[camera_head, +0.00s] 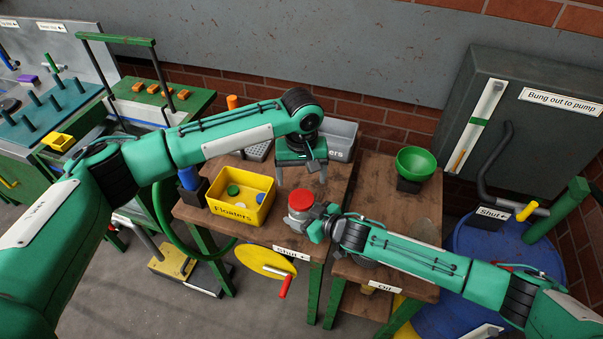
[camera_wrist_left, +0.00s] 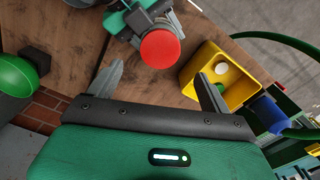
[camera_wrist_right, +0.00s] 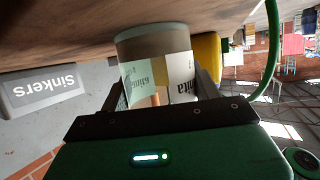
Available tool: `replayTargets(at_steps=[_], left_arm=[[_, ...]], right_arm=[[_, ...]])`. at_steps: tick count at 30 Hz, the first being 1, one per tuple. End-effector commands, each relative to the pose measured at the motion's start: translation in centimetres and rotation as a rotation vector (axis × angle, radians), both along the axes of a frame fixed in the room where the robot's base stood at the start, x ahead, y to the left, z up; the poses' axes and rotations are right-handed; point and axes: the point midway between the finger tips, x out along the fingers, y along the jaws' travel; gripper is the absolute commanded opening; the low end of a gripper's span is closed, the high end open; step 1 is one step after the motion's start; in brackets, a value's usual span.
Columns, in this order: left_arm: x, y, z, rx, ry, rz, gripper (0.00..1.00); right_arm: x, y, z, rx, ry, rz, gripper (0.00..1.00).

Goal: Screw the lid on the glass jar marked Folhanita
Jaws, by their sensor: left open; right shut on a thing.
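The glass jar (camera_wrist_right: 155,60) stands on the table; its white label shows the letters "nita" in the right wrist view, the rest being hidden. My right gripper (camera_head: 318,226) is shut around the jar's side, and the fingers also show in the right wrist view (camera_wrist_right: 160,88). A round red lid (camera_head: 299,193) sits on top of the jar, and it also shows in the left wrist view (camera_wrist_left: 160,48). I cannot tell how tightly it sits. My left gripper (camera_head: 301,178) is open and empty, fingers pointing down, behind and above the lid, apart from it.
A yellow "Floaters" bin (camera_head: 240,208) holding small round pieces stands left of the jar. A grey "Sinkers" bin (camera_wrist_right: 45,86) is at the back. A green bowl (camera_head: 417,163) stands on the right table. A yellow disc with a red handle (camera_head: 284,287) is at the table's front.

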Motion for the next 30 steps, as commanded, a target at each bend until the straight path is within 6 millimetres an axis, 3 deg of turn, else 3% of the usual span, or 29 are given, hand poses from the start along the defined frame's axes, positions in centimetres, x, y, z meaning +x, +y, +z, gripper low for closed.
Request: replayTargets(at_steps=[15,27,28,30], left_arm=[[0.0,0.0,-6.9,0.002,0.001,0.001,0.82],[0.0,0.0,-7.7,0.001,0.000,0.001,0.82],[0.0,0.0,-7.7,0.001,0.000,0.001,0.80],[0.0,0.0,-7.7,0.001,0.000,0.001,0.67]], right_arm=[[0.0,0.0,0.0,0.000,0.000,0.000,0.00],[0.0,0.0,0.0,0.000,0.000,0.000,0.00],[0.0,0.0,0.0,0.000,0.000,0.000,0.00],[0.0,0.0,0.0,0.000,0.000,0.000,0.00]])
